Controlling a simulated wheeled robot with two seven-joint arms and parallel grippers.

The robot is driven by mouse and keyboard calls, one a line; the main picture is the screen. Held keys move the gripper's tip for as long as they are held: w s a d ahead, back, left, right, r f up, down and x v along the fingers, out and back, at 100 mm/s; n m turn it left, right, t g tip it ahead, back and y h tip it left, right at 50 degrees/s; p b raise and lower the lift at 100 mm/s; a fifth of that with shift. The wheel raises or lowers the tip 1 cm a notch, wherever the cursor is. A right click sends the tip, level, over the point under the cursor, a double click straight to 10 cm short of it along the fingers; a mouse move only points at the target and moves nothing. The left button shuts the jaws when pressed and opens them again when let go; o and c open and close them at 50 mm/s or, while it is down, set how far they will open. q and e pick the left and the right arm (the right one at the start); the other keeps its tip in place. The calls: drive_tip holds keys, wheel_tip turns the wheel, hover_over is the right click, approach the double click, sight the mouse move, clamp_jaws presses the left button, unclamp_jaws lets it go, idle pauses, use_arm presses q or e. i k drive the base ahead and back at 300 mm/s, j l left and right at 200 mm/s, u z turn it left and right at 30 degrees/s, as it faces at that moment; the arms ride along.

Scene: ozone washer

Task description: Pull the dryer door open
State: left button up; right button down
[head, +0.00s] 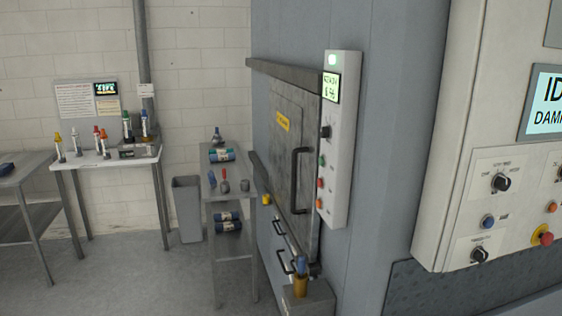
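The dryer door (285,175) is a grey metal panel set in the blue-grey wall, with a yellow label on its upper part. It looks shut. A black vertical bar handle (296,181) is on its right side. A white control strip (336,140) with a lit green display and several knobs and buttons stands just right of the door. I cannot tell for sure that this panel is the dryer's. Neither of my grippers shows in the head view.
A narrow metal shelf cart (247,190) with blue rolls stands left of the door. A grey bin (187,209) is beside it. A small box (308,299) with a brush-like item stands below the door. A large control panel (493,190) juts out at right. Floor at left is clear.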

sight(296, 112)
drive_tip(key=i+j+z, duration=0.2)
drive_tip(key=i+j, duration=0.25)
drive_tip(key=i+j+z, duration=0.15)
drive_tip(key=i+j, duration=0.2)
drive_tip(key=j, duration=0.15)
